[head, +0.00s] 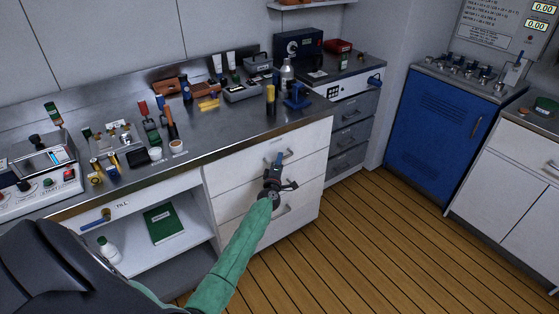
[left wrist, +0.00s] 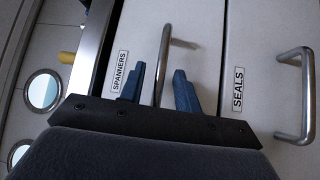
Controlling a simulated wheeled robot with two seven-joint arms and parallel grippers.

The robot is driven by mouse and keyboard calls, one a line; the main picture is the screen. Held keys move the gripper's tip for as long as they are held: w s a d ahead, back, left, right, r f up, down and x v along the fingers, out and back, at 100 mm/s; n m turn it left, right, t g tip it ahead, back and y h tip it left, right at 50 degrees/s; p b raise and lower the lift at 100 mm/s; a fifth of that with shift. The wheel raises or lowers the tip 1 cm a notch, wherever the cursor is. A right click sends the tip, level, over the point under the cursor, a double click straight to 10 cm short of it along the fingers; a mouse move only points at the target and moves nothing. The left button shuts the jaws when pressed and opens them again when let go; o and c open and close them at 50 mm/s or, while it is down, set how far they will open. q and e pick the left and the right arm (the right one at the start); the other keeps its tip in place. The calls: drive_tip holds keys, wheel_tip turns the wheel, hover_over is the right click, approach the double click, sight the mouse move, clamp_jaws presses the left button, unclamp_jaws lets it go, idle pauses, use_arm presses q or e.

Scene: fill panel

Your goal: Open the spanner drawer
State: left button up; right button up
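The spanner drawer (head: 238,171) is the top white drawer under the steel worktop and looks shut. In the left wrist view its front (left wrist: 140,32) carries a SPANNERS label (left wrist: 119,71). Its metal bar handle (left wrist: 165,42) runs between the two blue fingers of my left gripper (left wrist: 158,78). In the head view my left gripper (head: 277,161) is at the handle (head: 288,154), partly covering it. The fingers are apart, one on each side of the bar, with no clear contact. My right gripper is not in view.
Below is the SEALS drawer (left wrist: 265,55) with its own handle (left wrist: 307,95). The worktop (head: 235,125) above carries tools and bottles. An open shelf (head: 185,255) is left of the drawers. The wooden floor (head: 385,235) in front is clear. A blue cabinet (head: 435,125) stands right.

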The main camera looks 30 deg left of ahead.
use_arm(q)
drive_tip(key=shift+w+a, duration=0.25)
drive_tip(key=shift+w, duration=0.3)
clamp_jaws()
drive_tip(key=shift+d, duration=0.1)
